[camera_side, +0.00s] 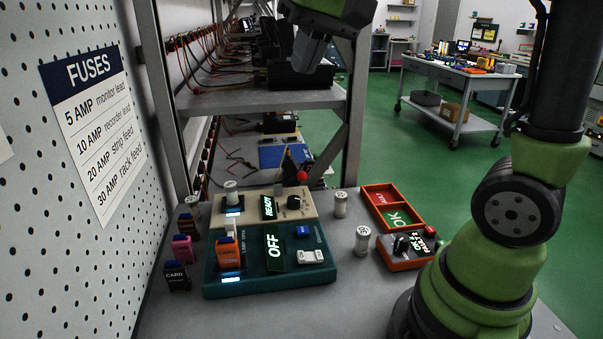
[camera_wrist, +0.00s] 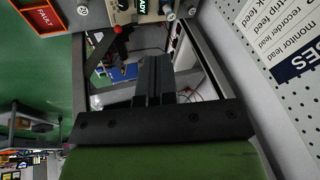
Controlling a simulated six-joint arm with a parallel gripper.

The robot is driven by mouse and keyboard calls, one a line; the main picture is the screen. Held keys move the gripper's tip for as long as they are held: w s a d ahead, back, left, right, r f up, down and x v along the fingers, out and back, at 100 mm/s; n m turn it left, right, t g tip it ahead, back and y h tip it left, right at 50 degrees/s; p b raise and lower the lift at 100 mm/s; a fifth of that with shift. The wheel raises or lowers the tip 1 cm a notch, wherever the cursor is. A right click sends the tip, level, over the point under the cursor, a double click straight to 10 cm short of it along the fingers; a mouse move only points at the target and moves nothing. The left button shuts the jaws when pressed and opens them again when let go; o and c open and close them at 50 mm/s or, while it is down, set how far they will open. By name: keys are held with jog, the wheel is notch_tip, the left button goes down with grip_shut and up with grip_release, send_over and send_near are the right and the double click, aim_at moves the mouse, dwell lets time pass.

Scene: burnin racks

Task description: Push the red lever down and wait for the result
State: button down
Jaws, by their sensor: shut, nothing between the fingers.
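A red ball knob (camera_side: 302,176), which looks like the lever's end, stands at the back right of the beige unit (camera_side: 312,207) in the side view. The beige unit has a lit READY display (camera_side: 268,206) and a black dial. My gripper (camera_side: 308,52) is high above and behind the lever in the side view, apart from it. Its dark fingers are together and empty in the wrist view (camera_wrist: 153,78).
A teal unit (camera_side: 320,272) reading OFF, with an orange card in it, stands in front. Loose cards (camera_side: 178,276) lie left. White cylinders (camera_side: 362,240) and a red-and-green sorting tray (camera_side: 372,188) are right. Rack posts (camera_side: 357,120) and a shelf (camera_side: 240,99) stand behind.

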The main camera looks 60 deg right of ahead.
jog(key=w+d+f+m+g, duration=0.2)
jog(key=w+d+f, duration=0.3)
jog(key=w+d, duration=0.4)
jog(key=m+g, duration=0.2)
send_over(290, 180)
jog(key=s, duration=0.1)
notch_tip(290, 180, down, 6)
jog(key=d+f+m, duration=0.2)
jog(key=d+f, duration=0.1)
jog(key=f, duration=0.5)
jog(key=shift+d+g, duration=0.3)
jog(key=shift+g, duration=0.1)
jog(key=shift+s+a+f, duration=0.1)
jog(key=shift+a+f, duration=0.05)
jog(key=shift+f, duration=1.5)
jog(key=shift+s+a+f, duration=0.1)
jog(key=shift+a+f, duration=0.05)
jog(key=shift+f, duration=1.65)
